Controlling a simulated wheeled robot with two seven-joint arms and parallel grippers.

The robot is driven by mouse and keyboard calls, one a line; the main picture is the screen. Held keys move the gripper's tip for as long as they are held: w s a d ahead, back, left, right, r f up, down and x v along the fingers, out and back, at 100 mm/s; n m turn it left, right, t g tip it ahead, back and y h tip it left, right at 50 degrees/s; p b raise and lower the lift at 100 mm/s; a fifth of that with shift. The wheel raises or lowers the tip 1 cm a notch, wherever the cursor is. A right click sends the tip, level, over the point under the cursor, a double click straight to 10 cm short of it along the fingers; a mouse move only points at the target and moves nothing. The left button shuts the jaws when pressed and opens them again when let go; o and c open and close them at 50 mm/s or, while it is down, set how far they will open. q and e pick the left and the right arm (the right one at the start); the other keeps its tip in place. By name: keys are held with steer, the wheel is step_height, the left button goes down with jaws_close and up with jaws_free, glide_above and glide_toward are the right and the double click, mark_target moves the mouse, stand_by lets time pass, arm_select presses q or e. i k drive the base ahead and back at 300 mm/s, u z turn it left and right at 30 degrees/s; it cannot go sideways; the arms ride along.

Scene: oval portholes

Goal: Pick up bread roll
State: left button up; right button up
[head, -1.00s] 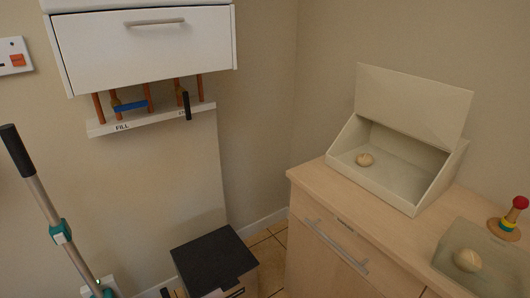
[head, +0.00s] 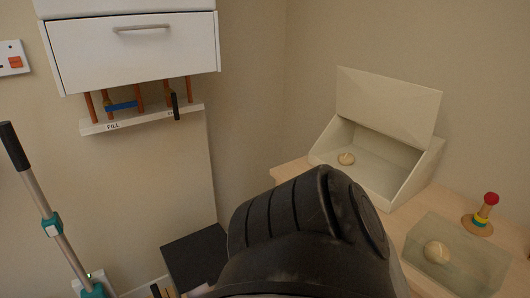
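A large black part of my own arm covers the bottom centre of the head view and hides much of the cabinet front. Neither of my grippers shows in the head view.
A stacking-ring toy (head: 482,214) with a red top stands behind the board. A black-lidded bin (head: 196,258) stands on the floor left of the cabinet. A white drawer unit (head: 130,50) hangs on the wall, with a pipe shelf (head: 140,119) below it.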

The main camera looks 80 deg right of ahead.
mark_target(344, 159)
steer(key=k, duration=0.3)
steer(key=z, duration=1.4)
